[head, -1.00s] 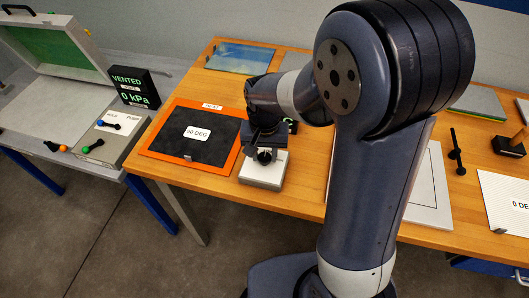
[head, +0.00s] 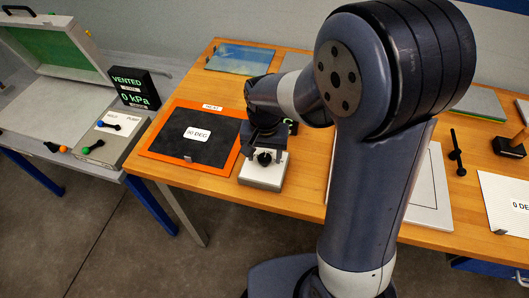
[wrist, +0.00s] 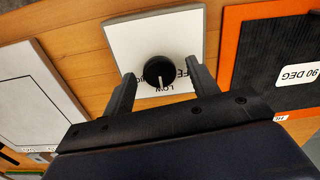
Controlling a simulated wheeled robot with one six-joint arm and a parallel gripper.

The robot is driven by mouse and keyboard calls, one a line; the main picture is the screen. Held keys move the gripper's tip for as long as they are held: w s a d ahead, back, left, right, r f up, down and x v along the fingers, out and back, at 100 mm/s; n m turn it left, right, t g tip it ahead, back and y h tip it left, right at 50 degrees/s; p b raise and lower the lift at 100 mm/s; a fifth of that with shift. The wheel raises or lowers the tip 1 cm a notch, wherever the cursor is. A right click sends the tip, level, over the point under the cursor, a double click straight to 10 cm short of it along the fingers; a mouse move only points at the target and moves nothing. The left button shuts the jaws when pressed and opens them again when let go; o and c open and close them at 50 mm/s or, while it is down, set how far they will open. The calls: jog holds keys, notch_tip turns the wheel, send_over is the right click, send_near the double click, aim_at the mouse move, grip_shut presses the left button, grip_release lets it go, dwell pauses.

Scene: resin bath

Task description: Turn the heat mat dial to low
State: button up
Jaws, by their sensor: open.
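The heat mat dial (wrist: 158,71) is a round black knob on a white control box (wrist: 190,28). In the wrist view its white pointer line points down at the printed word LOW. In the head view the knob (head: 264,158) shows at the front of the box, just below my gripper (head: 264,142). In the wrist view my gripper (wrist: 160,82) is open, with one finger on each side of the knob and a gap on both sides. The heat mat (head: 193,135) is black with an orange border and a 90 DEG label, left of the box.
A bluish sheet (head: 240,57) lies at the back of the wooden table. A white panel (head: 428,195) and a black handle (head: 456,152) lie to the right. The vacuum display (head: 133,88) reads vented, 0 kPa on the left bench.

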aim_at(265, 157)
notch_tip(265, 157, up, 11)
dwell(0.7)
jog(key=shift+f, duration=0.15)
notch_tip(265, 157, down, 11)
jog(key=shift+r, duration=0.1)
jog(key=shift+n, duration=0.3)
dwell(0.5)
